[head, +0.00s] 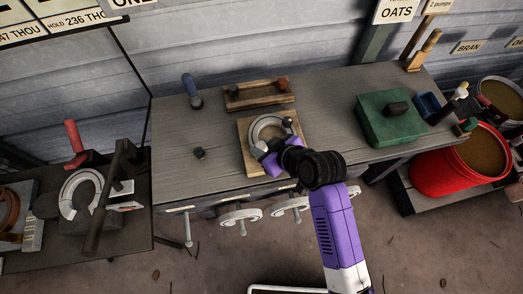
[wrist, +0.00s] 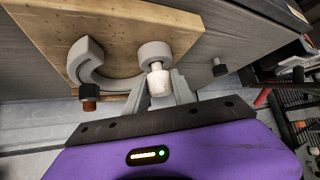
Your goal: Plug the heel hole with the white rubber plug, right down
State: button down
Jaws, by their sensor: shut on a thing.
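My gripper (wrist: 163,90) is shut on the white rubber plug (wrist: 160,84), seen in the wrist view. The plug's narrow end points at the rounded grey heel (wrist: 154,49) of the horseshoe. Its tip meets or nearly meets the heel; I cannot tell whether it is in the hole, which is hidden. The plug's wide body stands clear of the heel. The horseshoe (wrist: 87,55) lies on a wooden board (wrist: 125,20). In the head view the pale horseshoe (head: 257,126) shows on the board (head: 245,138), partly covered by my gripper (head: 266,152); the plug is hidden there.
A dark knob with a brown end (wrist: 89,97) is by the horseshoe's other side.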

jog(key=shift+f, duration=0.3)
dwell(0.4)
jog(key=shift+r+p, duration=0.65)
jog(key=shift+r, duration=0.15)
jog(key=shift+f+b, duration=0.55)
jog(key=shift+f, duration=0.3)
dwell(0.3)
